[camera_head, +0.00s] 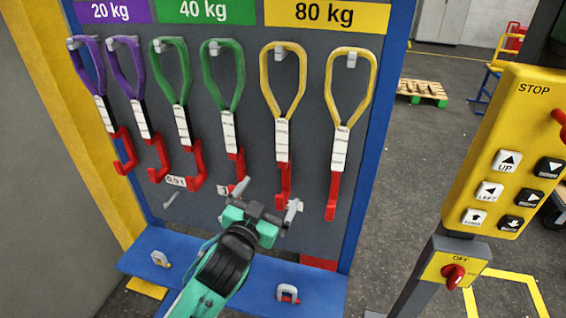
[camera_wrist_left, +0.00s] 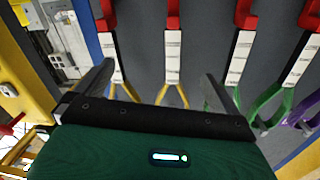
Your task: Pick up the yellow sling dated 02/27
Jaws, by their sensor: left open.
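Two yellow slings hang from hooks under the 80 kg sign, each with a white label and a red hook below. The left yellow sling (camera_head: 282,140) and the right yellow sling (camera_head: 340,150) have label dates too small to read. My left gripper (camera_head: 266,199) is open in front of the panel, low by the left yellow sling's red hook, holding nothing. In the left wrist view, which is upside down, the left yellow sling (camera_wrist_left: 172,50) appears between the open fingers. The right yellow sling (camera_wrist_left: 115,52) is near the left finger. My right gripper is not in view.
Two purple slings (camera_head: 140,110) and two green slings (camera_head: 182,120) hang left of the yellow ones. A blue shelf (camera_head: 205,262) with shackles juts out below. A yellow control box (camera_head: 510,150) stands on the right. Open floor lies behind, with a wooden pallet (camera_head: 422,90).

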